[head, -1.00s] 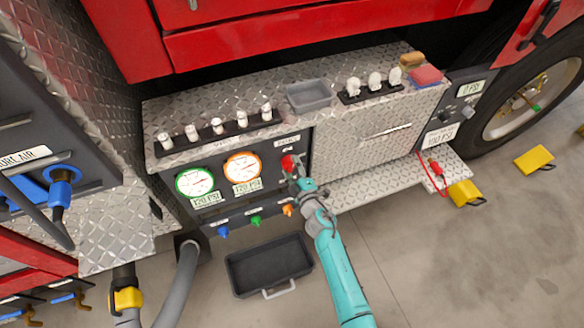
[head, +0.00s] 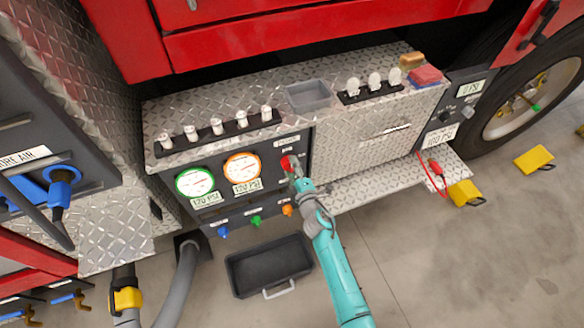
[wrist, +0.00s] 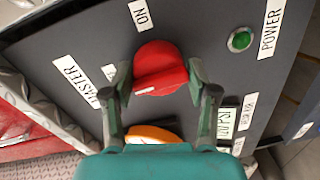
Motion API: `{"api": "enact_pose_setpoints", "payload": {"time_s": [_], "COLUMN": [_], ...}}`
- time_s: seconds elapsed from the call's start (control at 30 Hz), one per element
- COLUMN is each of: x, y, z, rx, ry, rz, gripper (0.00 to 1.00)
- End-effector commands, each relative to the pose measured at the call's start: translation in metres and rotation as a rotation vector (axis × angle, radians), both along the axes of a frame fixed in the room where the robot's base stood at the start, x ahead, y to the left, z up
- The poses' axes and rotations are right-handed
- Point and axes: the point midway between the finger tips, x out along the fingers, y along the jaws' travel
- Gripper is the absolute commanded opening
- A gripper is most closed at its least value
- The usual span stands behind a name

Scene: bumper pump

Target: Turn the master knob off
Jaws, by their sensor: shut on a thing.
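The red master knob (wrist: 160,66) is on the dark pump panel, below the ON label (wrist: 140,14) and beside the MASTER label (wrist: 76,80) in the wrist view. A short white mark shows on its lower-left edge. My gripper (wrist: 159,76) has one finger on each side of the knob and is shut on it. A small white label (wrist: 108,72) beside the left finger is partly hidden and unreadable. In the head view the red knob (head: 287,161) is at the panel's upper right, with my gripper (head: 291,168) at it.
A green POWER button (wrist: 240,40) is right of the knob. Two gauges, one green-rimmed (head: 194,182) and one orange-rimmed (head: 242,168), are left of it. Small coloured valves (head: 256,221) line the panel's lower edge. A black tray (head: 268,267) lies on the floor below.

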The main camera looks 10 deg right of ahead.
Motion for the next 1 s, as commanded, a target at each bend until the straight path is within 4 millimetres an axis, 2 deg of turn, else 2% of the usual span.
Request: {"api": "enact_pose_setpoints", "payload": {"time_s": [0.03, 0.07, 0.1, 0.13, 0.57, 0.73, 1.0], "x": [0.003, 0.003, 0.003, 0.003, -0.005, -0.026, -0.073], "y": [-0.001, -0.001, -0.001, -0.001, -0.002, -0.007, -0.020], "z": [0.006, 0.006, 0.006, 0.006, 0.002, 0.003, 0.007], "rx": [0.000, 0.000, 0.001, 0.001, -0.001, -0.001, 0.000], "ry": [-0.010, -0.010, -0.010, -0.009, -0.004, -0.003, -0.003], "rz": [-0.002, -0.002, -0.001, -0.001, 0.000, 0.001, 0.000], "gripper": [0.24, 0.64, 0.74, 0.80, 0.80, 0.80, 0.80]}}
